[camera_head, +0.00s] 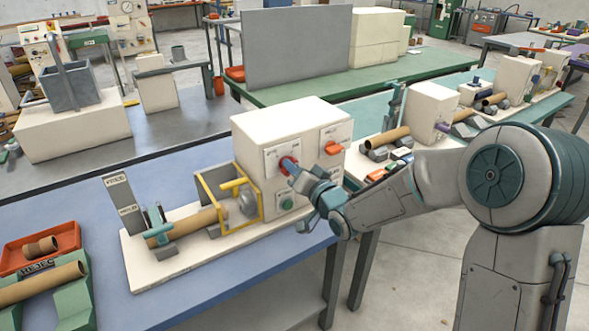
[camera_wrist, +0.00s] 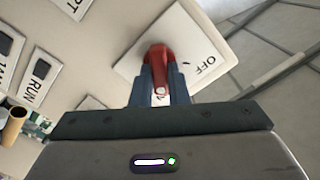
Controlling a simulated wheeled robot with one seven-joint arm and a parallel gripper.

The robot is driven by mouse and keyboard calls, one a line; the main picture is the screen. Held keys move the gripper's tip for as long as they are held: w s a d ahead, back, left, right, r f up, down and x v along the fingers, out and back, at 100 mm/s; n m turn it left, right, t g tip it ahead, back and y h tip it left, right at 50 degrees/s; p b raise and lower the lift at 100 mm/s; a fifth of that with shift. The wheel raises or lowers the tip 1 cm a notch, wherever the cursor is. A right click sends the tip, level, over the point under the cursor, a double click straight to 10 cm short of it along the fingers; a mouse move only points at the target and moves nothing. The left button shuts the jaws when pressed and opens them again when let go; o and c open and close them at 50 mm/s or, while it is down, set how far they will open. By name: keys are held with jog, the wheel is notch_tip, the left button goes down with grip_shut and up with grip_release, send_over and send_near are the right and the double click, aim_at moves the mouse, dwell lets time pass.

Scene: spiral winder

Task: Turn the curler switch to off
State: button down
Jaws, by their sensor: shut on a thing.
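The red switch knob (camera_head: 287,163) sits on a white plate on the front of the cream winder box (camera_head: 262,130). In the wrist view the red knob (camera_wrist: 158,56) is between the dark blue-grey fingers of my gripper (camera_wrist: 162,84). My gripper also shows in the head view (camera_head: 298,180), reaching the knob from the lower right. It is shut on the knob. The knob's plate (camera_wrist: 180,35) carries the word OFF to the right of the knob in the wrist view. The fingers hide part of the plate.
An orange knob (camera_head: 333,149) is to the right on the same box. A green button (camera_head: 287,204) lies below the red knob. A yellow guard frame (camera_head: 238,200) and cardboard tube (camera_head: 190,226) stand left. The wrist view also shows a RUN plate (camera_wrist: 42,73).

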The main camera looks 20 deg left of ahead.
jog(key=shift+f+n+b, duration=0.2)
jog(key=shift+n+b, duration=0.1)
jog(key=shift+b, duration=0.25)
jog(key=shift+s+a+r+n+b, duration=0.1)
jog(key=shift+s+n+b, duration=0.05)
jog(key=shift+n+b, duration=4.05)
jog(key=shift+s+a+n+b, duration=0.1)
jog(key=shift+n+b, duration=3.3)
jog(key=shift+b, duration=1.5)
jog(key=c, duration=1.4)
grip_release()
jog(key=shift+r, duration=0.1)
